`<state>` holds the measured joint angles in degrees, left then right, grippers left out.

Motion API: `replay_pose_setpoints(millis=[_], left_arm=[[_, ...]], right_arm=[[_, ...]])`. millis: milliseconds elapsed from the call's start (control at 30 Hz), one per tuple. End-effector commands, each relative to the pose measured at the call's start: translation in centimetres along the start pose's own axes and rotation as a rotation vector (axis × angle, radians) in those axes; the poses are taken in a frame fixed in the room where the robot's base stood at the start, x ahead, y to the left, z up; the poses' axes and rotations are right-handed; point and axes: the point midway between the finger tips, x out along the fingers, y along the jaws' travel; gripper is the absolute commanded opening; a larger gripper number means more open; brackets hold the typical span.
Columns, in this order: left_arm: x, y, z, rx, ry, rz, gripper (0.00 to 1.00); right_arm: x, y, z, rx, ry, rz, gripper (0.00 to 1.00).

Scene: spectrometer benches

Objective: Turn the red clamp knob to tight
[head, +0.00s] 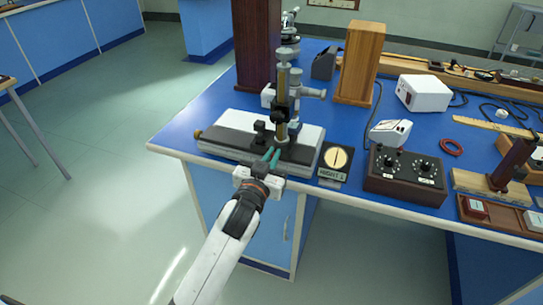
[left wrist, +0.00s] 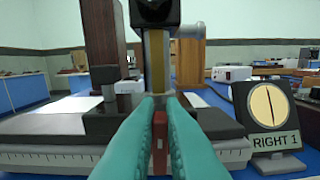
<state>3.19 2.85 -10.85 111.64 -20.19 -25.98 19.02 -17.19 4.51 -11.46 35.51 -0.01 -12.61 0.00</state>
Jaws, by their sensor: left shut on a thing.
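My left gripper (head: 272,157) has its teal fingers at the front of the spectrometer bench instrument. In the left wrist view the fingers (left wrist: 159,108) are shut on the red clamp knob (left wrist: 160,130), a narrow red piece between them. In the head view the fingers hide the knob. The instrument has a dark and brass upright column (head: 282,100) on a white and black base (head: 231,139). A small dial plate (head: 335,161) labelled "RIGHT 1" stands to its right. It also shows in the left wrist view (left wrist: 268,106), its line near vertical. My right gripper is out of view.
The blue bench top (head: 200,120) is bare at the left. A dark wood block (head: 257,45) and a light wood block (head: 359,62) stand behind the instrument. A control box with two knobs (head: 405,176) and a white device (head: 391,132) stand right of the dial.

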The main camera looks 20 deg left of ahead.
Motion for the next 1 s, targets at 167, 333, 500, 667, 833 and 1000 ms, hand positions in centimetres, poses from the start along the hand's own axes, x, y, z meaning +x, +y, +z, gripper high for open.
replay_pose_setpoints(millis=[167,333,500,667,833,1000], left_arm=[[0.0,-0.2,-0.1,0.1,0.01,0.0,0.0],[0.0,-0.5,-0.1,0.243,0.011,-0.001,0.0],[0.0,-0.7,-0.3,0.406,0.012,-0.002,0.0],[-0.1,-1.0,-0.6,0.558,0.012,-0.002,0.0],[-0.1,-1.2,-0.8,0.721,0.013,-0.003,0.0],[-0.1,-1.4,-1.1,0.882,0.012,-0.004,0.0]], right_arm=[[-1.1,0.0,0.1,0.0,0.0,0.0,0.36],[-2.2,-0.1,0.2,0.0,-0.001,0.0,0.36],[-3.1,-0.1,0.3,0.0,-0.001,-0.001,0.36],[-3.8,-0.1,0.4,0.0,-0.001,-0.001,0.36],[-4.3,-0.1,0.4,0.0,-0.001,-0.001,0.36],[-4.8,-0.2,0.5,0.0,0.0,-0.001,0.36]])
